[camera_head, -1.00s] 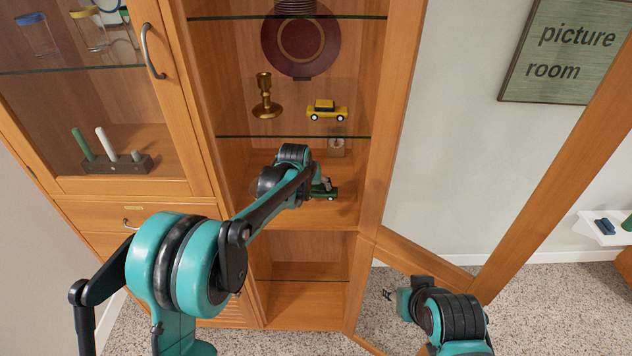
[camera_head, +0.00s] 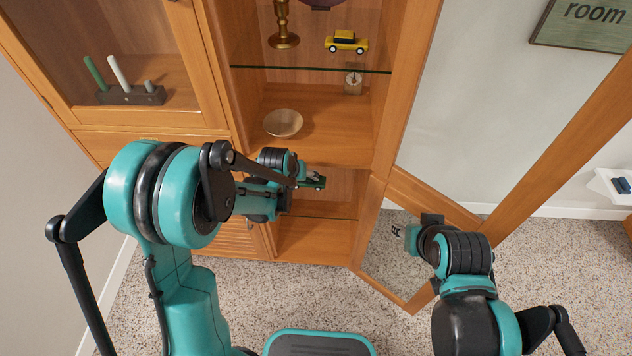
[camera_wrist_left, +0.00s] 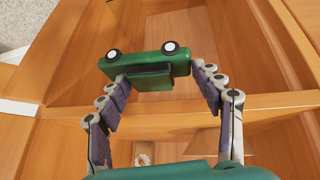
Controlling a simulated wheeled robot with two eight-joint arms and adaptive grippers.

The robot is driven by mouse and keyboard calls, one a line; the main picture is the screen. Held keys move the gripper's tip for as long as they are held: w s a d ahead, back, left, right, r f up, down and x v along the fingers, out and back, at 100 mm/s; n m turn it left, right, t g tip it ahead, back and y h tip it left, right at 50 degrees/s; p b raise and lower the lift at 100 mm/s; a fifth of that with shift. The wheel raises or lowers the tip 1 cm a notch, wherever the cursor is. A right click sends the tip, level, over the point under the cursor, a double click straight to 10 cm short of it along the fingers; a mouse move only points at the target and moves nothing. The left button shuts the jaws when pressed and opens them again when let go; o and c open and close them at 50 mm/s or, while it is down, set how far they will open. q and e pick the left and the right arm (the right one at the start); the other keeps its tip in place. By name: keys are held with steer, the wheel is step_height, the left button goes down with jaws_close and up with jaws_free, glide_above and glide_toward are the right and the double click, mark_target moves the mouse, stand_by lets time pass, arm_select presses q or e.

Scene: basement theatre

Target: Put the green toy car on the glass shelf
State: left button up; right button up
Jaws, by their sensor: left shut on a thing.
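My left gripper (camera_head: 300,176) is shut on the green toy car (camera_head: 312,183). A glass shelf (camera_head: 305,69) shows as a dark green edge above that board. Another thin dark shelf edge (camera_head: 335,217) crosses the lower compartment. My right gripper (camera_head: 396,230) is by the open door; its fingers are too small to read.
A yellow toy car (camera_head: 347,42) and a brass candlestick (camera_head: 283,30) stand on the glass shelf. A bowl (camera_head: 283,123) and a small scale-like item (camera_head: 353,82) stand on the wooden board (camera_head: 335,150). The open cabinet door (camera_head: 435,200) stands at the right.

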mark_target(303, 186)
arm_select(q)
steer(key=w+d+f+b, duration=0.1)
steer(key=w+d+f, duration=0.25)
steer(key=f, duration=0.45)
steer(key=w+d+f+b, duration=0.2)
steer(key=w+d+f, duration=0.15)
steer(key=f, duration=0.35)
steer(key=w+d+f+b, duration=0.15)
steer(key=d+f, duration=0.25)
steer(key=f, duration=0.4)
steer(key=shift+n, duration=0.3)
steer(key=w+a+f+b, duration=0.1)
steer(key=w+a+f, duration=0.1)
steer(key=a, duration=0.1)
steer(key=w+a+f+b, duration=0.1)
steer(key=a+f, duration=0.1)
steer(key=a, duration=0.2)
steer(key=w+a+f+b, duration=0.2)
steer(key=a+f, duration=0.1)
steer(key=shift+w+a, duration=0.15)
steer(key=shift+w, duration=0.15)
step_height(303, 186, down, 4)
steer(key=shift+f+b, duration=0.1)
steer(key=shift+b, duration=0.85)
steer(key=o, duration=1.2)
